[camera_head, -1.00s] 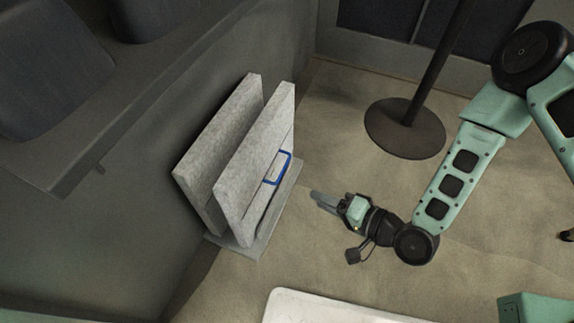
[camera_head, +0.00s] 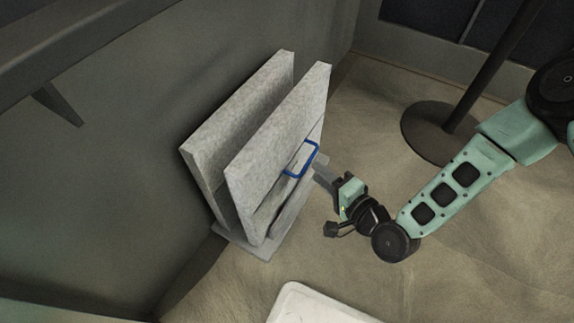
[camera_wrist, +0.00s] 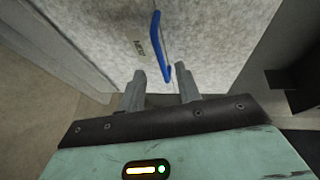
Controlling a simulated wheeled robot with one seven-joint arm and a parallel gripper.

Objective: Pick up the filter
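The filter (camera_head: 285,140) is a grey, speckled flat panel with a blue handle (camera_head: 303,160) on its right face. It stands upright in a grey stand (camera_head: 255,242), beside a second similar panel (camera_head: 235,118). My gripper (camera_head: 322,174) is just right of the handle, fingers pointing at it. In the wrist view my gripper (camera_wrist: 161,78) is open, with two grey fingers apart. The blue handle (camera_wrist: 157,42) rises ahead from between the fingertips, and the filter face (camera_wrist: 215,40) fills the view behind. I cannot tell whether a finger touches the handle.
A dark pole on a round base (camera_head: 437,132) stands at the upper right, behind my arm. A grey wall (camera_head: 130,150) runs along the left of the panels. A white slab (camera_head: 310,305) lies at the bottom. The sandy floor between is clear.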

